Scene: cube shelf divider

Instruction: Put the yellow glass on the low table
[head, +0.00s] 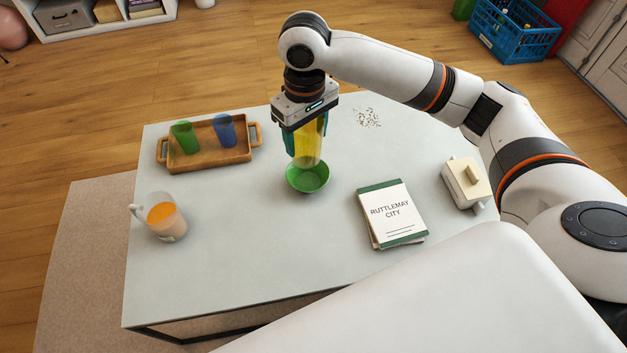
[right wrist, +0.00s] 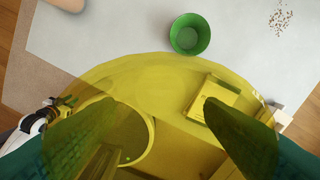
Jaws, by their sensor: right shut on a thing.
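The yellow glass (head: 309,146) is held in my right gripper (head: 305,137), whose teal fingers are shut on its sides. The gripper points down from above, and the glass looks upright. In the right wrist view the see-through yellow glass (right wrist: 165,88) fills the middle, between the fingers (right wrist: 155,125). The low table (head: 235,270) has a pale grey top and lies below the glass. The glass appears to be above the top; its exact height is hard to tell.
A green bowl (head: 308,178) stands close to the glass, overlapped by it in the head view. A wooden tray (head: 210,158) holds a green glass (head: 184,137) and a blue glass (head: 224,131). A jug (head: 165,218), books (head: 391,213) and a butter dish (head: 465,184) stand around. The front middle is clear.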

